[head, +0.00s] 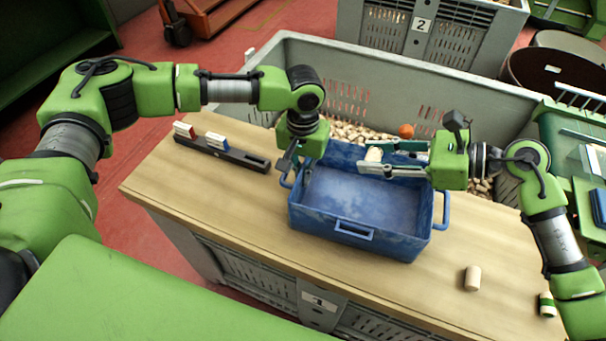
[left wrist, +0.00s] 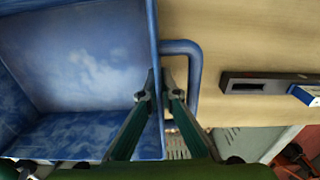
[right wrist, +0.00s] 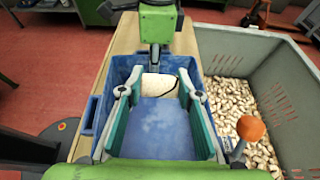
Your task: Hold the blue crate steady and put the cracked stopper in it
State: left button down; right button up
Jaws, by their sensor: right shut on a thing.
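The blue crate (head: 335,235) stands on the wooden table, its inside visibly bare. My left gripper (head: 295,155) is at its left end, by the handle. In the left wrist view its fingers (left wrist: 160,82) lie on either side of the crate wall (left wrist: 153,40), closed on it. My right gripper (head: 375,156) is above the crate's far right part, shut on a pale stopper (head: 373,154). In the right wrist view this stopper (right wrist: 158,86) sits between the fingertips, with a dark crack-like line on it.
A plain stopper (head: 472,278) and a green-banded one (head: 547,305) stand on the table at the right front. A black rack (head: 235,153) with red and blue-marked blocks lies at the left. Behind is a large grey bin (head: 400,80) of stoppers, with an orange ball (head: 406,131).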

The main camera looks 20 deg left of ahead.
jog(key=shift+f, duration=1.2)
jog(key=o, duration=0.8)
jog(key=shift+c, duration=0.2)
jog(key=v, duration=1.2)
